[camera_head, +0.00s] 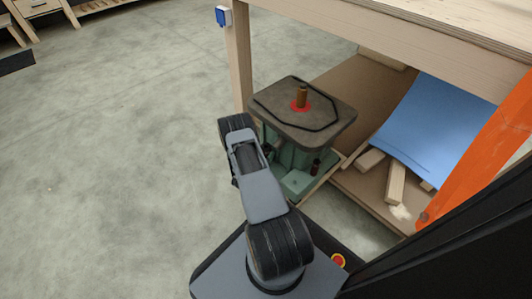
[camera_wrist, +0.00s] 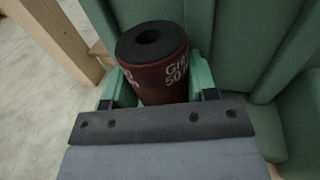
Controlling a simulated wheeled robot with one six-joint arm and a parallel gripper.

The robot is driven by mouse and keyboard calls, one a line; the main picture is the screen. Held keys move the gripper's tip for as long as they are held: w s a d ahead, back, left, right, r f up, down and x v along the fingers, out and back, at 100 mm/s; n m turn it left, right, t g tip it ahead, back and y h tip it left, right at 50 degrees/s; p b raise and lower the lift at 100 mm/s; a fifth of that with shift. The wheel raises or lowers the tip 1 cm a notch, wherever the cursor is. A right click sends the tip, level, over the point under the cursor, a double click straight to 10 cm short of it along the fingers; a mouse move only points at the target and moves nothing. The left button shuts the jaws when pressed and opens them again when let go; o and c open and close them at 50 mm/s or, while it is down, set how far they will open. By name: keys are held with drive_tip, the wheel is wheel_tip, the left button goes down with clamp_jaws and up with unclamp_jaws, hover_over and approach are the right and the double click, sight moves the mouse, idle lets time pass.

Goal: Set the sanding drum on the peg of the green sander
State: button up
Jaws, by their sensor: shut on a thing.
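The sanding drum (camera_wrist: 160,72) is a dark red-brown cylinder with white lettering and a dark top with a round hole. In the wrist view it stands between the green fingers of my gripper (camera_wrist: 160,88), which is shut on it. A brown upright post (camera_head: 302,95) rises from a red ring on that plate. The sander's green body (camera_wrist: 235,50) fills the background behind the drum. My arm hides most of my gripper in the head view.
A small dark brown cylinder (camera_head: 316,165) stands on the sander's low green ledge. Wood offcuts (camera_head: 395,183) and a blue sheet (camera_head: 430,120) lie on the bench's lower shelf. A bench leg (camera_head: 238,60) rises beside the sander.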

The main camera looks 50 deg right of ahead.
drive_tip(key=shift+f, duration=1.2)
drive_tip(key=o, duration=1.1)
drive_tip(key=shift+s+a+p, duration=0.4)
drive_tip(key=shift+a+p, duration=0.35)
drive_tip(key=shift+a, duration=1.5)
drive_tip(key=shift+s+a+p, duration=0.45)
drive_tip(key=shift+a+p, duration=0.25)
drive_tip(key=shift+a, duration=1.6)
drive_tip(key=shift+s+a+p, duration=0.4)
drive_tip(key=shift+a+p, duration=0.35)
drive_tip(key=shift+a, duration=1.5)
